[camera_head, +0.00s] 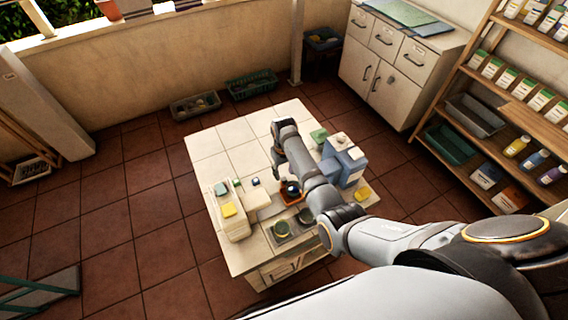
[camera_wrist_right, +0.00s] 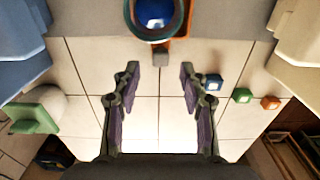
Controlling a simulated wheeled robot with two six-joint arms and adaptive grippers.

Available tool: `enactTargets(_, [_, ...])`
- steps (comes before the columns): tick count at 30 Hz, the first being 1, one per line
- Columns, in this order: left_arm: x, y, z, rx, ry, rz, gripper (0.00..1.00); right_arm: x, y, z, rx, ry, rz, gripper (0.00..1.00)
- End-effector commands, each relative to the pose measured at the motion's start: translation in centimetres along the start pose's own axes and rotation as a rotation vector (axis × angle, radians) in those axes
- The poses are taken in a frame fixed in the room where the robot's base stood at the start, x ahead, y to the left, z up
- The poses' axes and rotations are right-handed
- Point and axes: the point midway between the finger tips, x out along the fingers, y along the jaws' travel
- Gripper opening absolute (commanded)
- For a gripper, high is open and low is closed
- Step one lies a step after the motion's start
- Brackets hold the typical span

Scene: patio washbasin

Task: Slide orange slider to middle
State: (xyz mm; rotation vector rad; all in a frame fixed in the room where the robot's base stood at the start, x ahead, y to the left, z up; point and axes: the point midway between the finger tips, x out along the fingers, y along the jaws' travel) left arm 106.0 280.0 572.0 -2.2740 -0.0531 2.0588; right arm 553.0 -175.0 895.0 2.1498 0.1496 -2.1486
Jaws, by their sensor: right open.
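An orange piece (camera_head: 291,199) lies on the white tiled table (camera_head: 240,158), partly hidden by my right arm. I cannot tell whether this part is the slider, and no slider track is clear. My right gripper (camera_wrist_right: 160,70) is open and empty, its fingertips just short of the orange part and apart from it. In the head view it hangs over the table (camera_head: 279,165). My left gripper is not in view.
Small blue (camera_wrist_right: 213,82), green (camera_wrist_right: 242,96) and orange (camera_wrist_right: 270,103) blocks lie right of the gripper in the wrist view. A blue container (camera_head: 351,166) stands right of my arm. A cream box (camera_head: 229,213) stands at the table's left. The table's far left is clear.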

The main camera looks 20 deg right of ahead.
Motion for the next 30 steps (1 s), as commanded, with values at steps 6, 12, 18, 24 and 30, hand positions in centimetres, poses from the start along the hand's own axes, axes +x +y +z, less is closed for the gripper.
enactTargets(6, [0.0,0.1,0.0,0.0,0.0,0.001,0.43,-5.3,0.0,-0.1,0.0,0.004,0.0,0.43])
enactTargets(12, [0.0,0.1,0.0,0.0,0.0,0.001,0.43,-8.1,0.0,0.0,0.0,0.001,0.0,0.43])
enactTargets(18, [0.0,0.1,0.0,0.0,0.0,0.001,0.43,-8.6,-0.1,0.0,0.0,-0.002,-0.001,0.43])
enactTargets(24, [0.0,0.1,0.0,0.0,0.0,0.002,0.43,-8.6,0.0,0.0,0.0,-0.001,-0.001,0.43])
enactTargets(30, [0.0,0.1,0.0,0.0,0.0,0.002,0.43,-8.6,0.0,0.0,0.0,-0.001,0.0,0.43])
